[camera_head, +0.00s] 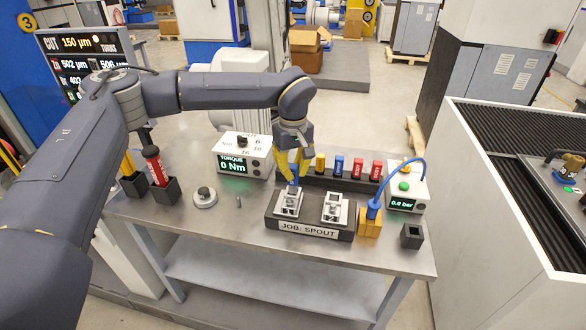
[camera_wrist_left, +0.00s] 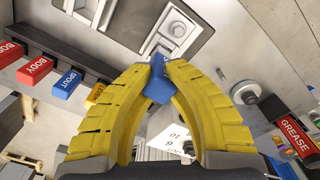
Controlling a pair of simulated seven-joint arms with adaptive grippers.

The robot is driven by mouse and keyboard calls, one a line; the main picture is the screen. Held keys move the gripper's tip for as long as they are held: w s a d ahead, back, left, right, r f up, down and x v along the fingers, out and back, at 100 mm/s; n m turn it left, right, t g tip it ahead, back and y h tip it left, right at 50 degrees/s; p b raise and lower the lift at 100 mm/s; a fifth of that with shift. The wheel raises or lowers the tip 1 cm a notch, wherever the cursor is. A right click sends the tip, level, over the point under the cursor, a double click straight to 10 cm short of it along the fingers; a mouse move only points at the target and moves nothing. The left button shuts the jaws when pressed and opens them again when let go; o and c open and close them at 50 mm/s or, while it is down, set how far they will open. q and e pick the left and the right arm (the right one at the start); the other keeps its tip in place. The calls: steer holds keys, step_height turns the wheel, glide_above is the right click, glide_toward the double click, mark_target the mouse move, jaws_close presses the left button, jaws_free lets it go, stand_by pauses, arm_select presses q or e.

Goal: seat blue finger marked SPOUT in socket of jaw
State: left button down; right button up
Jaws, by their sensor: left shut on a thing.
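My left gripper (camera_head: 295,170) is shut on a blue finger (camera_head: 293,188). In the left wrist view the blue finger (camera_wrist_left: 158,82) sits between the yellow fingertips (camera_wrist_left: 158,68); no marking can be read on it. It is over the left jaw (camera_head: 288,205) on the dark fixture with the plate "JOB: SPOUT" (camera_head: 308,229). I cannot tell whether its lower end is in the socket. The right jaw (camera_head: 335,207) stands beside it. Another blue finger (camera_head: 339,165), marked SPOUT in the left wrist view (camera_wrist_left: 68,83), is in the rack. My right gripper is not in view.
The rack (camera_head: 340,182) behind the fixture also holds a yellow finger (camera_head: 320,162) and two red ones. A torque box (camera_head: 245,157) and a round knob (camera_head: 205,197) stand left. A yellow block (camera_head: 369,222) with a blue hose and a dark cup (camera_head: 411,236) stand right.

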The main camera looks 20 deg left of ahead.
arm_select(q)
steer(key=shift+f, duration=1.4)
steer(key=c, duration=1.4)
jaws_free()
steer(key=shift+o, duration=0.2)
steer(key=shift+r, duration=0.1)
steer(key=r, duration=1.1)
steer(key=shift+s+d+r, duration=0.1)
steer(key=shift+s+r, duration=0.1)
steer(key=shift+r, duration=0.2)
